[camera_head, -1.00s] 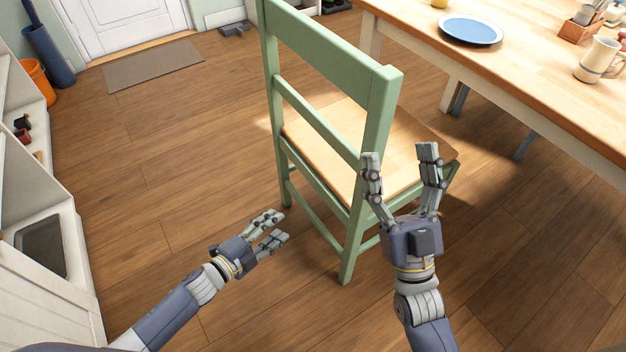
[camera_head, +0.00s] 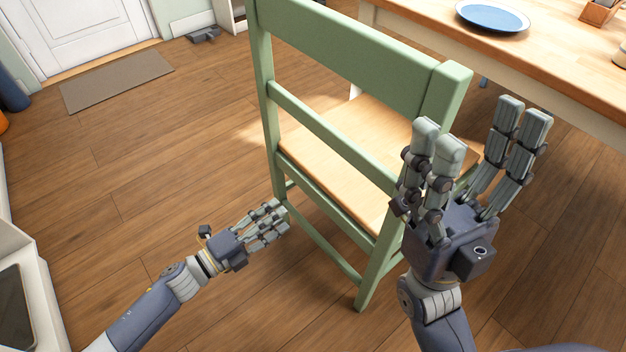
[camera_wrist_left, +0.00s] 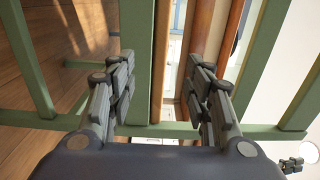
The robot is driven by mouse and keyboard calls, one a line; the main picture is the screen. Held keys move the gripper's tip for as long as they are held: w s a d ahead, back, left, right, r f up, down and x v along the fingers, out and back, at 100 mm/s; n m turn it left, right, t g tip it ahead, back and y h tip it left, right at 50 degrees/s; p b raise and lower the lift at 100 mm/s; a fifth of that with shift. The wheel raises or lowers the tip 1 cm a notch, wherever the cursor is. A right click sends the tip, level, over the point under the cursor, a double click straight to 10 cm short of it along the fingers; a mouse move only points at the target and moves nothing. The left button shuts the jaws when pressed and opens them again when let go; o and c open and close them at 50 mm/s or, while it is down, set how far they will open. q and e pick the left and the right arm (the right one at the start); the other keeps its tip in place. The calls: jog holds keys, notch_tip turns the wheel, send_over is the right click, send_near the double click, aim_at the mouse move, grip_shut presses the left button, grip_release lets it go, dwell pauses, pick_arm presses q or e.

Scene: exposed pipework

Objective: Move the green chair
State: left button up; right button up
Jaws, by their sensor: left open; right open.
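The green chair (camera_head: 345,55) stands upright with its back toward me and has a light wooden seat (camera_head: 340,140). In the left wrist view its green frame (camera_wrist_left: 138,45) passes between my fingers, with a rail running across behind them. My left gripper (camera_head: 272,222) is open, low by the chair's left rear leg; I cannot tell whether it touches. It also shows in the left wrist view (camera_wrist_left: 163,88), with fingers apart. My right gripper (camera_head: 478,125) is open and empty, fingers pointing up, in front of the right back post and hiding part of it.
A wooden table (camera_head: 400,22) with a blue plate (camera_head: 492,16) stands beyond the chair at the upper right. A grey mat (camera_head: 118,80) lies before a white door (camera_head: 85,30). White shelving (camera_head: 25,260) lines the left edge. Floor left of the chair is clear.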

aim_at(323, 189)
pick_arm(q)
jog(key=b+x, duration=0.3)
jog(key=x, duration=1.2)
jog(key=shift+s+d, duration=0.15)
jog(key=shift+w+d, duration=0.25)
jog(key=shift+d, duration=0.05)
jog(key=shift+c, duration=0.3)
grip_shut()
